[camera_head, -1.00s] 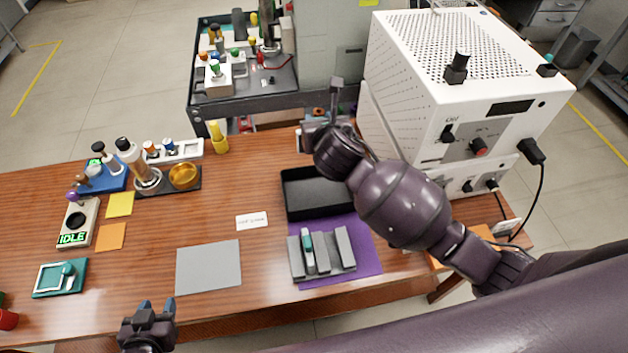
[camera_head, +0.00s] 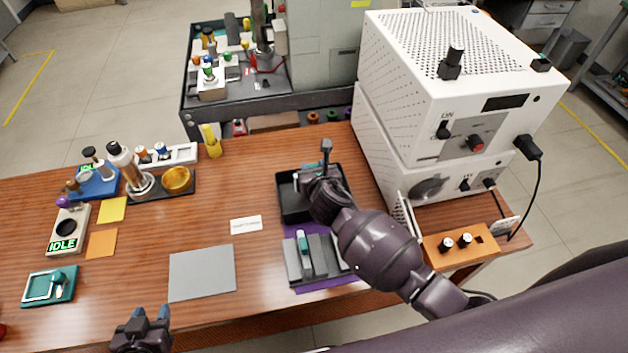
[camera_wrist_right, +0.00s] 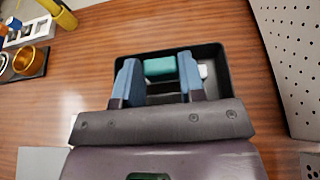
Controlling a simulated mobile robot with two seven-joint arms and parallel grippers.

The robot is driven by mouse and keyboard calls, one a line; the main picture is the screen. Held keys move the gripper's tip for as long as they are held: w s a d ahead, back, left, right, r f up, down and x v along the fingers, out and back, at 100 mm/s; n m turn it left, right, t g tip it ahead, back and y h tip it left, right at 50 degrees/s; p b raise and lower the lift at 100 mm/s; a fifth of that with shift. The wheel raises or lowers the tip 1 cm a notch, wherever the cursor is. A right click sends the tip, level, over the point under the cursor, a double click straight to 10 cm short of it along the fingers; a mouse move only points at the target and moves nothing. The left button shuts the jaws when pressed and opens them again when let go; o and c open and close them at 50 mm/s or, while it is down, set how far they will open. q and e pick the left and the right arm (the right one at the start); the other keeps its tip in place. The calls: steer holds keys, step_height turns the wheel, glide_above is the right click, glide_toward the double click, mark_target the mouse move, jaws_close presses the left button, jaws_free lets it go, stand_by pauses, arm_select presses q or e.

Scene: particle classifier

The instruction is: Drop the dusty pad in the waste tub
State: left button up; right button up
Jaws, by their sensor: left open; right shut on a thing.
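The black open waste tub (camera_head: 292,211) stands at the table's right side, behind the purple mat; its rim also shows in the right wrist view (camera_wrist_right: 217,58). My right gripper (camera_head: 311,178) is over the tub. In the right wrist view my right gripper (camera_wrist_right: 160,75) has its blue fingers shut on a teal block (camera_wrist_right: 160,66), which I take to be the dusty pad. Its underside and any dust are hidden. A small white piece (camera_wrist_right: 204,71) shows beside the right finger; I cannot tell whether it belongs to the block. My left gripper (camera_head: 150,314) is open and empty at the front edge.
A grey slotted rack (camera_head: 318,258) with a teal-handled tool stands on the purple mat (camera_head: 330,286). The white machine (camera_head: 440,110) stands close right of the tub. A white card (camera_head: 246,224) and grey mat (camera_head: 202,272) lie left. The tabletop between is mostly clear.

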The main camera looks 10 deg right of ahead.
arm_select(q)
steer(key=shift+f+b, duration=0.6)
steer(key=shift+w, duration=0.1)
steer(key=shift+w+r, duration=0.15)
steer(key=shift+r, duration=0.05)
arm_select(e)
step_height(320, 180, down, 4)
steer(key=shift+f, duration=0.1)
steer(key=shift+f, duration=0.1)
steer(key=o, duration=1.1)
steer(key=shift+o, duration=0.2)
